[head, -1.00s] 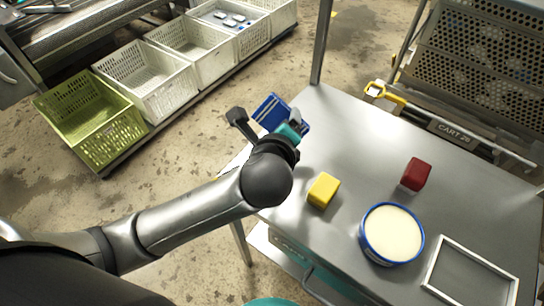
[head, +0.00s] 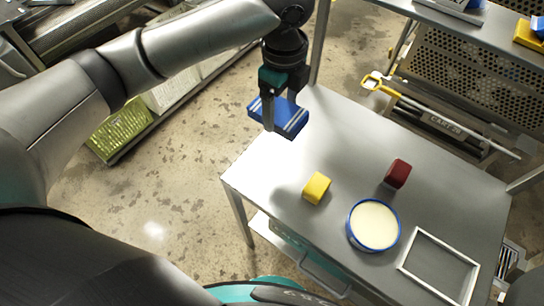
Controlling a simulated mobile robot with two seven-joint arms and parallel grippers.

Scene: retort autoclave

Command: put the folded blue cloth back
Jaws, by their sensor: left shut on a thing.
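The folded blue cloth (head: 289,118) has pale stripes and is at the far left corner of the steel table in the head view. My left gripper (head: 280,112) points down with its fingers around the cloth and is shut on it. The cloth appears held above the table's corner; its exact height is hard to tell. A white rectangular frame outline (head: 440,265) lies on the table at the near right, with bare metal inside it. My right gripper is not in view.
On the steel table (head: 262,180) stand a yellow block (head: 316,188), a dark red block (head: 398,173) and a blue-rimmed round tub (head: 374,225) with pale contents. A post (head: 321,45) rises at the table's far corner. A shelf (head: 480,35) overhangs the far right. Crates stand at left.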

